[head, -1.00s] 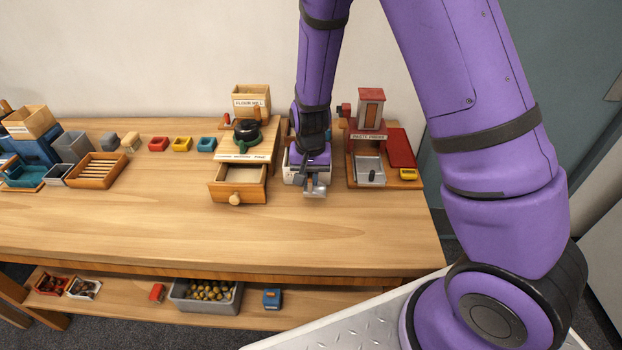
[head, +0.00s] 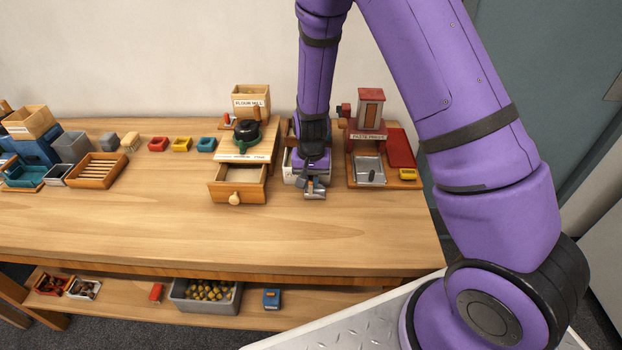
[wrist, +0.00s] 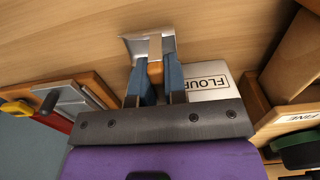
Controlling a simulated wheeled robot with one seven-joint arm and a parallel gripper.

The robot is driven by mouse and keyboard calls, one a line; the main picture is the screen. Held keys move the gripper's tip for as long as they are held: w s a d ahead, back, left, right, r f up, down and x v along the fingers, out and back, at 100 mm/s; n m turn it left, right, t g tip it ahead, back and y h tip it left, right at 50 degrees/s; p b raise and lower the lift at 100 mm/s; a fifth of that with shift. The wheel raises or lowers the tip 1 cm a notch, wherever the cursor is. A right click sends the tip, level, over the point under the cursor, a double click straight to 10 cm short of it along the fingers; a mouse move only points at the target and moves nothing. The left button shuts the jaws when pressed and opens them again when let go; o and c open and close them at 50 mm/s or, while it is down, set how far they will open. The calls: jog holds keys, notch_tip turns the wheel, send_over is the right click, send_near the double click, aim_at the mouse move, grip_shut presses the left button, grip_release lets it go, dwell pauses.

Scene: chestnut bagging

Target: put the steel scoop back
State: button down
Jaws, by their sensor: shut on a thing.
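My gripper (wrist: 160,90) is shut on the steel scoop (wrist: 141,46), with its wooden handle between the blue-grey fingers in the wrist view. In the head view the scoop (head: 314,190) shows as a small grey shape at the front of the white flour bin (head: 290,175). My gripper (head: 310,178) hangs down over the bin's front there. The bin's label, partly reading FLOUR (wrist: 207,88), shows right beside the fingers in the wrist view. I cannot tell whether the scoop touches the bin or the table.
The flour mill with its open drawer (head: 238,185) stands close on the left. The paste press (head: 370,135) and its metal tray (head: 369,170) stand close on the right. The front of the table (head: 300,235) is clear.

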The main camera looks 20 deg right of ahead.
jog(key=c, duration=1.2)
grip_release()
jog(key=shift+o, duration=0.2)
notch_tip(320, 180, up, 11)
jog(key=shift+f, duration=0.1)
jog(key=shift+r, duration=1.05)
notch_tip(320, 180, up, 18)
jog(key=n+t+y, duration=0.1)
jog(key=n+t, duration=0.1)
send_over(310, 177)
jog(key=s+d, duration=0.5)
jog(key=s, duration=0.5)
jog(key=s+d+r+n+t, duration=0.1)
jog(key=s+r, duration=0.3)
jog(key=s, duration=0.4)
jog(key=s+d+r+n+t+h, duration=0.1)
jog(key=s+r, duration=0.3)
jog(key=s, duration=0.5)
jog(key=shift+s+d+r+t, duration=0.15)
jog(key=shift+s+d+t, duration=0.05)
jog(key=shift+d+t, duration=0.4)
